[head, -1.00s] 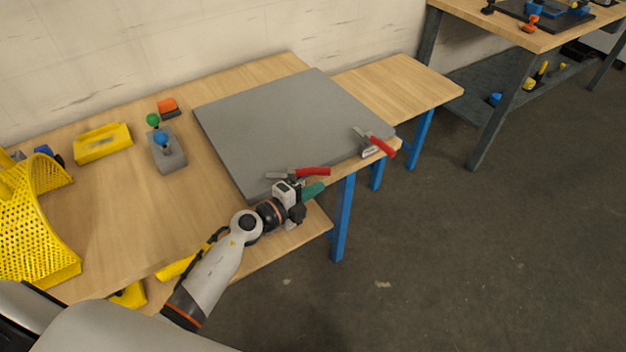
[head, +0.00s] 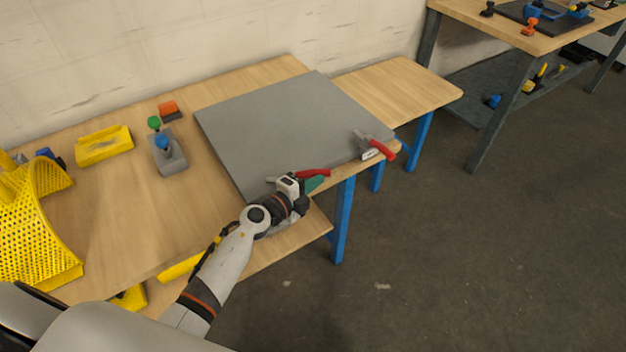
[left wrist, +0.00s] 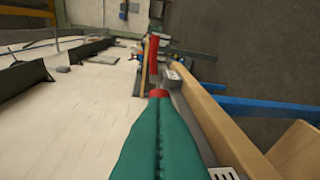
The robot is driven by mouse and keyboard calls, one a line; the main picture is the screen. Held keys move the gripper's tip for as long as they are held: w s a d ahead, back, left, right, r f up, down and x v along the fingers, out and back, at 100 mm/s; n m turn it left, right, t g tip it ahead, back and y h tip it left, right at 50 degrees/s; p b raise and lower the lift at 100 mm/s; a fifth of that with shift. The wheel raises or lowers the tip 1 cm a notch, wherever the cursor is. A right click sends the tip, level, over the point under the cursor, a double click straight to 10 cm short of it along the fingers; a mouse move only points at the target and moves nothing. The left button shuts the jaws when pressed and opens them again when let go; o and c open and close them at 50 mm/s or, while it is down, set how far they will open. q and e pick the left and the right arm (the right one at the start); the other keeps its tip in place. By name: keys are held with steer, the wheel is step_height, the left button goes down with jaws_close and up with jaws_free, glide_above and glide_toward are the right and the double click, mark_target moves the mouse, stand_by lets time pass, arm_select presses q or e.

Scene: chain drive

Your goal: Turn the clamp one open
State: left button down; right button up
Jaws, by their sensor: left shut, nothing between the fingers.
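Two clamps with red handles sit along the front edge of a grey plate. The nearer clamp's red handle (head: 312,173) points right, its metal part mostly hidden behind my left gripper (head: 316,184). The other clamp (head: 369,152), with its red handle (head: 383,150), is at the plate's right corner. My left gripper's green fingers are shut and empty, close beside the nearer handle; I cannot tell whether they touch it. In the left wrist view the shut fingers (left wrist: 158,97) point at red handle parts (left wrist: 153,62). My right gripper is not in view.
The grey plate (head: 285,125) lies on a wooden table (head: 110,205). A grey block with green and blue knobs (head: 170,160), a yellow block (head: 104,145) and a yellow perforated guard (head: 35,230) stand to the left. Open floor lies at the right.

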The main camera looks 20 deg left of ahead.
mark_target(319, 173)
arm_select(q)
steer(key=shift+w+d+r+n+t+y+p, duration=0.2)
steer(key=shift+w+r+n+t+y+p, duration=0.15)
steer(key=shift+n+y+p, duration=0.45)
steer(key=shift+w+f+n+t+y+p, duration=0.15)
steer(key=shift+w+n+y+p, duration=0.15)
steer(key=shift+y, duration=0.25)
steer(key=shift+w+f+n+t+y+p, duration=0.1)
steer(key=shift+w+n+y+p, duration=0.1)
steer(key=shift+n+y, duration=0.3)
steer(key=shift+w+y, duration=0.25)
steer(key=shift+y, duration=0.3)
steer(key=shift+w+a+f+n+y+b, duration=0.1)
steer(key=shift+w+n+y+b, duration=0.35)
steer(key=shift+n+y, duration=0.4)
steer(key=shift+w+a+f+n+y+b, duration=0.1)
steer(key=shift+w+n+y+b, duration=0.2)
steer(key=shift+n+y+b, duration=0.55)
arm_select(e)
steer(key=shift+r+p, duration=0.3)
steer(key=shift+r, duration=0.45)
arm_select(q)
steer(key=shift+r+y, duration=0.1)
steer(key=shift+y, duration=0.2)
